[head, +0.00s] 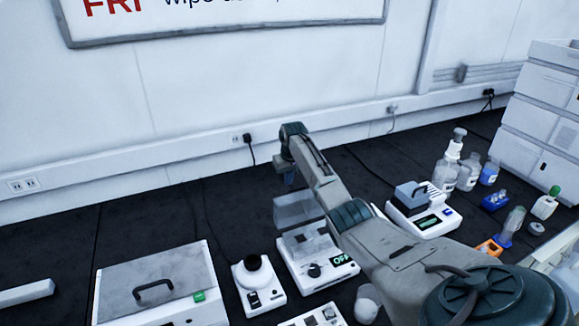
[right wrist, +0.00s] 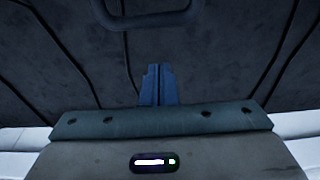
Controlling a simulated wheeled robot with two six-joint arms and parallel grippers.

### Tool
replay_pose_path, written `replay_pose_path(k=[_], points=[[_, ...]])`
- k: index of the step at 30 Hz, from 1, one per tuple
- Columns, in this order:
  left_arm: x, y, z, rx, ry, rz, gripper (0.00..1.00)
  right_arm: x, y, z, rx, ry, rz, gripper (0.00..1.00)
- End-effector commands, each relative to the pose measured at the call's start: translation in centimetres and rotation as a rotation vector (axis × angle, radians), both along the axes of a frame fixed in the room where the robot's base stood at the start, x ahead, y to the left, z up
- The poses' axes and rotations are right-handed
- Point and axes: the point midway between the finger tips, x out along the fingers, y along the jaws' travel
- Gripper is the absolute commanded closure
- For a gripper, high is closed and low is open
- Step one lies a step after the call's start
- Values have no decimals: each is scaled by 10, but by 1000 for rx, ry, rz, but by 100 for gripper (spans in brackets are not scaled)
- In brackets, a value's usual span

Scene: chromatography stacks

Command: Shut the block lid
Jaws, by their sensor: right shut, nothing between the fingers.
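The block unit (head: 318,270) is a white box with a dark knob and a green display reading OFF, in the lower middle of the head view. Its grey, see-through lid (head: 299,208) stands raised at the back of the unit, so it is open. My right gripper (head: 289,181) points down just behind the lid's top edge, partly hidden by my arm. In the right wrist view its fingers (right wrist: 158,86) are shut together with nothing between them. A dark handle-like bar (right wrist: 145,19) shows beyond the fingertips, apart from them. My left gripper is out of view.
A lidded box (head: 155,275) with a black handle stands at left, and a small white mixer (head: 257,283) stands beside the block unit. Another white device (head: 423,212), bottles (head: 448,163) and a stack of white modules (head: 545,100) are at right. The wall is behind.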

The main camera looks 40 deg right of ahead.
Motion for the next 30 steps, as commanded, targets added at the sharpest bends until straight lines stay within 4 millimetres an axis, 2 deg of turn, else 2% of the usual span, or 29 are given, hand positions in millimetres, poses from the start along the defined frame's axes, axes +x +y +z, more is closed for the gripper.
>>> replay_pose_path(k=[3, 13, 30], points=[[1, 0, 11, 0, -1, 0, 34, -12, 2, 7, -3, -1, -1, 100], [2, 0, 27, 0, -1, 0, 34, -34, 10, 9, -2, 0, 1, 100], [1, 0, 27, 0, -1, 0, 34, -35, 11, 9, -4, -9, 0, 100]])
